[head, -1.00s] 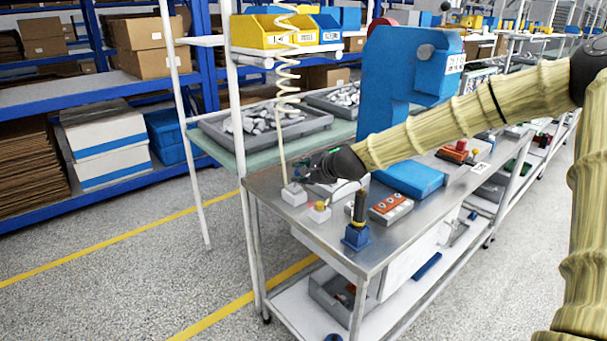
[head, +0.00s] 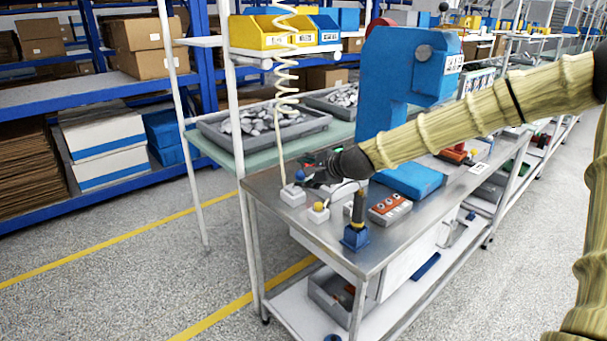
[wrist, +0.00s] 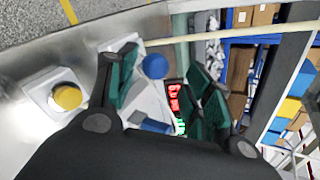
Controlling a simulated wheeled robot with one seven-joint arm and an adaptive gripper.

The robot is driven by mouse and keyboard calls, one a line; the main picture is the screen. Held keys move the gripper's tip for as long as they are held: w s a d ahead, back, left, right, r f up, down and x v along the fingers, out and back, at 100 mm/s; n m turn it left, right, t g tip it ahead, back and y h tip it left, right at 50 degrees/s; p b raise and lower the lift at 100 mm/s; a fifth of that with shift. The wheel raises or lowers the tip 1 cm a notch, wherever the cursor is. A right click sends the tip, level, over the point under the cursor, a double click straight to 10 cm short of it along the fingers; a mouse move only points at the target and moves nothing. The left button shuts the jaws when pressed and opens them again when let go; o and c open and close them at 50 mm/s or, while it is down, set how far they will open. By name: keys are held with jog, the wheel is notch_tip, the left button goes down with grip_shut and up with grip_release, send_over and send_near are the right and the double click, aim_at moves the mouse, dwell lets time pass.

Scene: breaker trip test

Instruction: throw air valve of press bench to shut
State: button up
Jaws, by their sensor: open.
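The air valve appears to be the white block (head: 292,196) with a blue ball knob (head: 300,175) at the left corner of the press bench (head: 270,182), where a pale coiled hose comes down. My gripper (head: 306,172) is open, close beside the knob. In the wrist view the blue knob (wrist: 155,66) shows between the two dark green fingers (wrist: 160,80), nearer the left finger, with a white body below it. I cannot tell whether a finger touches it. The lever and its position are mostly hidden.
A white box with a yellow button (head: 318,211) stands close by. A blue-based dark handle (head: 356,228), a grey block with orange buttons (head: 390,208) and the blue press (head: 385,90) stand further right. The wrist view shows a red-lit display (wrist: 174,97) near the fingers.

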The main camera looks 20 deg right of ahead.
jog(key=v, duration=0.8)
jog(key=shift+s, duration=0.35)
jog(key=shift+d+r, duration=0.15)
jog(key=shift+r, duration=0.1)
dwell(0.5)
